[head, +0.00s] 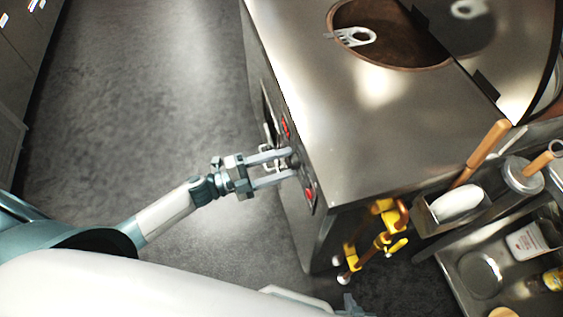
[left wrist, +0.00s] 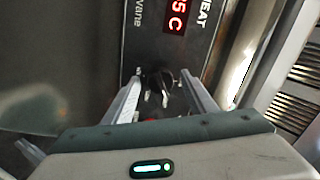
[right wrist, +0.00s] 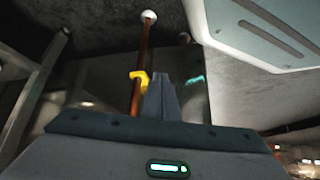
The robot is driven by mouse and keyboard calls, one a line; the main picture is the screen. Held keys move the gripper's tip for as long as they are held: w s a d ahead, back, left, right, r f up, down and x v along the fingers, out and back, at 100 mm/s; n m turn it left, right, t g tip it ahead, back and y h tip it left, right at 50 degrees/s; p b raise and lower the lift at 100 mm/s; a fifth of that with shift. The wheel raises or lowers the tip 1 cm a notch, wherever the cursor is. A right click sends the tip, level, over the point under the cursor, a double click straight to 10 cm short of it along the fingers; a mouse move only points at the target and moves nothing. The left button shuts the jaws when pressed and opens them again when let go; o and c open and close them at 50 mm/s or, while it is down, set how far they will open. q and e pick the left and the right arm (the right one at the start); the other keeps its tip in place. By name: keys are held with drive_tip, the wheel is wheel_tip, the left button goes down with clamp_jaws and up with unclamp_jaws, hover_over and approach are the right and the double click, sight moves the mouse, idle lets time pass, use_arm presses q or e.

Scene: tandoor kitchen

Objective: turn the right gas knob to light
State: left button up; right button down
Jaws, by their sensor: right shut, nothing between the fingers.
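The steel tandoor cabinet (head: 350,130) has a side control panel with red displays (head: 286,128). My left gripper (head: 294,166) is at this panel, with its fingers pointing at it. In the left wrist view a dark knob (left wrist: 158,84) sits between the two spread fingers, with a gap visible on each side. I cannot tell whether this is the right gas knob; any other knob is hidden. My right gripper (right wrist: 163,85) is shut and empty, away from the panel; only a small part of it shows at the bottom of the head view.
Yellow gas valves and pipes (head: 385,232) stand beside the cabinet's near corner. A steel shelf unit (head: 460,225) with a wooden-handled tool (head: 485,150) and bottles is at the right. The tandoor opening (head: 385,45) is on top. Floor left of the cabinet is clear.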

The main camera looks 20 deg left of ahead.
use_arm(q)
drive_tip(key=b+v, duration=0.4)
drive_tip(key=v, duration=1.3)
drive_tip(key=shift+s+a, duration=0.2)
use_arm(e)
drive_tip(key=shift+s+d+f+g+h, duration=0.25)
drive_tip(key=shift+s+d+f+g, duration=0.1)
drive_tip(key=shift+d+f+g, duration=0.3)
drive_tip(key=shift+s+d+f+g+h, duration=0.3)
drive_tip(key=shift+d+f+g, duration=0.25)
drive_tip(key=shift+d+f, duration=0.2)
use_arm(q)
drive_tip(key=shift+f, duration=0.1)
